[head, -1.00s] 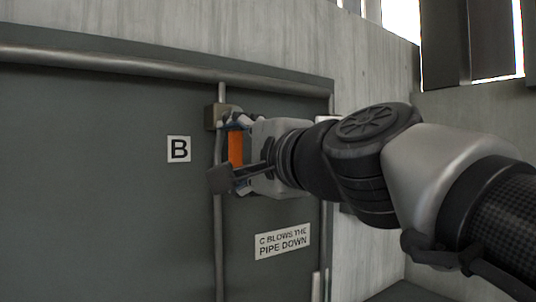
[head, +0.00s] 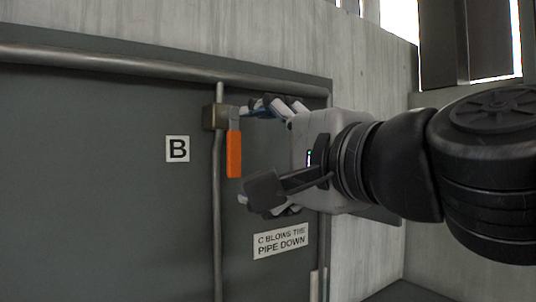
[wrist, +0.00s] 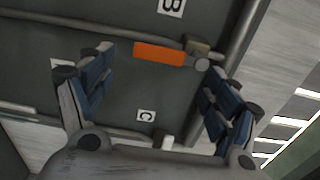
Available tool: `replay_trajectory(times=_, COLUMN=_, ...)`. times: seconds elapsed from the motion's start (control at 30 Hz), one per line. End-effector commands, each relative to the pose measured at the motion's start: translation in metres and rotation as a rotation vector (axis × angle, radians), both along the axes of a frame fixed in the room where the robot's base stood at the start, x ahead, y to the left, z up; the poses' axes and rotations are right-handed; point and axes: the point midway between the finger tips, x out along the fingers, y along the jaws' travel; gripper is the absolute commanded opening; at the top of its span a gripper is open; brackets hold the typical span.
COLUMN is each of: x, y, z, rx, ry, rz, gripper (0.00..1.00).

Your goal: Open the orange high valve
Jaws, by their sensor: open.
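The orange valve handle (head: 234,154) hangs straight down from the grey valve body (head: 214,117) on a thin vertical pipe near the wall panel's right side. It lies alongside the pipe. In the wrist view the handle (wrist: 159,54) lies beyond and between the spread fingers, apart from both. My gripper (head: 258,150) is open and empty just right of the handle, with one finger above and one below in the head view. In the wrist view my gripper (wrist: 160,68) shows its two blue-grey fingers wide apart.
A "B" label (head: 178,149) is left of the pipe. A sign about C blowing the pipe down (head: 281,241) is below my gripper. A thick horizontal pipe (head: 120,62) runs above the valve. A "C" label (wrist: 146,115) shows in the wrist view. Concrete wall (head: 372,80) stands at right.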

Motion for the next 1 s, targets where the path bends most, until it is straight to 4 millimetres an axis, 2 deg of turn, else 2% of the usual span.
replay_trajectory(times=0.1, x=-0.019, y=-0.014, z=0.000, rx=0.001, ry=-0.002, rz=-0.006, gripper=0.82)
replay_trajectory(times=0.3, x=-0.032, y=-0.023, z=0.000, rx=0.000, ry=0.001, rz=-0.003, gripper=0.82)
replay_trajectory(times=0.8, x=-0.035, y=-0.024, z=-0.001, rx=-0.001, ry=0.002, rz=0.000, gripper=0.82)
replay_trajectory(times=0.87, x=-0.034, y=-0.024, z=-0.008, rx=-0.012, ry=0.005, rz=-0.001, gripper=0.82)
replay_trajectory(times=0.9, x=-0.034, y=-0.024, z=-0.017, rx=-0.028, ry=0.011, rz=-0.002, gripper=0.82)
replay_trajectory(times=0.97, x=-0.033, y=-0.025, z=-0.041, rx=-0.072, ry=0.024, rz=-0.004, gripper=0.82)
replay_trajectory(times=1.0, x=-0.032, y=-0.026, z=-0.063, rx=-0.113, ry=0.036, rz=-0.007, gripper=0.82)
